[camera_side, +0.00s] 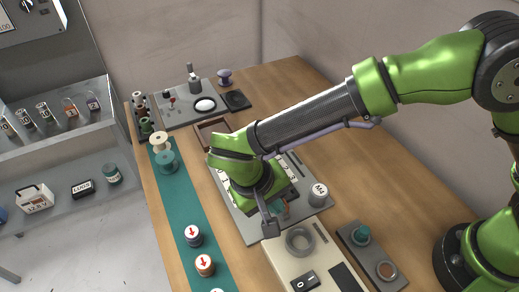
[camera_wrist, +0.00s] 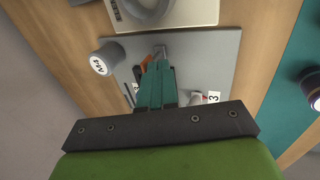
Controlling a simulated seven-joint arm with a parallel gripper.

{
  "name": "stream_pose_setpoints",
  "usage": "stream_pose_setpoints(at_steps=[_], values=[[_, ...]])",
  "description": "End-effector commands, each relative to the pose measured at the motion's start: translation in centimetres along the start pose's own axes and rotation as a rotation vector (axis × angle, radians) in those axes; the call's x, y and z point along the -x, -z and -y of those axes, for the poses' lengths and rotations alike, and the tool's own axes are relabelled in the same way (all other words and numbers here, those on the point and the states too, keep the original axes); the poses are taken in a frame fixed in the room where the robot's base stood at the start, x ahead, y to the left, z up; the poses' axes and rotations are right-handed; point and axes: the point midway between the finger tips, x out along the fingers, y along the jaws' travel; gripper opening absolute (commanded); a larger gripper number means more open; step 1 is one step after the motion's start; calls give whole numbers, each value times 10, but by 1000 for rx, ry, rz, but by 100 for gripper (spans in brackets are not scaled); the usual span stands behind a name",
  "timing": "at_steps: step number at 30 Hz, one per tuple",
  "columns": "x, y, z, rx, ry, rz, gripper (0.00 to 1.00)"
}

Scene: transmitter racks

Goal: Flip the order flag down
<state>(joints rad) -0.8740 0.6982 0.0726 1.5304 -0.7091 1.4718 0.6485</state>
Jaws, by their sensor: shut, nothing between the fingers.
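My gripper shows in the wrist view (camera_wrist: 157,68) as teal fingers, closed together and empty, pointing at a grey panel (camera_wrist: 215,60). In the side view my gripper (camera_side: 280,211) is low over the same panel, mostly hidden by my wrist. A small orange-brown part (camera_wrist: 146,62) is right beside the fingertips; it may be the order flag, but the fingers cover much of it. I cannot tell whether they touch it, or whether it is up or down. A small grey metal piece (camera_wrist: 160,50) shows just past the tips.
A white-topped knob marked M4 (camera_side: 318,194) stands at the panel's corner. A cream box with a ring (camera_side: 300,241) and a two-button box (camera_side: 372,256) are in front. Spools (camera_side: 193,236) stand on the teal strip (camera_side: 184,208). Bare wood lies right of the panel.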

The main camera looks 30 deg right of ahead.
Motion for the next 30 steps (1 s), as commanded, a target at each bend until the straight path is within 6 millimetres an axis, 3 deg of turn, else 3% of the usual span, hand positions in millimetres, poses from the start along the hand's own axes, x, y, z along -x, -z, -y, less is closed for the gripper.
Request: stream_pose_setpoints(at_steps=[30], values=[[0,0,-10,-2,121,0,0]])
